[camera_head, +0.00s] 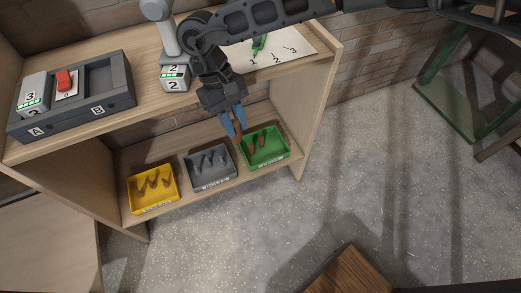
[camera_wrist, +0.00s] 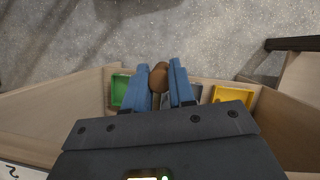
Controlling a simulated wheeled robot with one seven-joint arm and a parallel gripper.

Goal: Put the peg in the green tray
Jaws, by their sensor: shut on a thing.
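My gripper (camera_head: 233,123) is shut on a brown peg (camera_wrist: 159,77), whose rounded end shows between the blue fingers in the wrist view. In the head view the held peg (camera_head: 238,128) is mostly hidden by the fingers. The gripper is in front of the shelf, over the area between the grey and green trays. The green tray (camera_head: 277,147) stands at the right of the lower shelf and has brown pegs in it. It also shows left of the fingers in the wrist view (camera_wrist: 119,90).
A grey tray (camera_head: 211,183) and a yellow tray (camera_head: 153,208), both with pegs, stand left of the green tray. The upper shelf holds a dark box (camera_head: 115,102) marked A and B and a numbered sheet (camera_head: 295,45). The shelf's right side panel (camera_head: 312,105) is close to the green tray.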

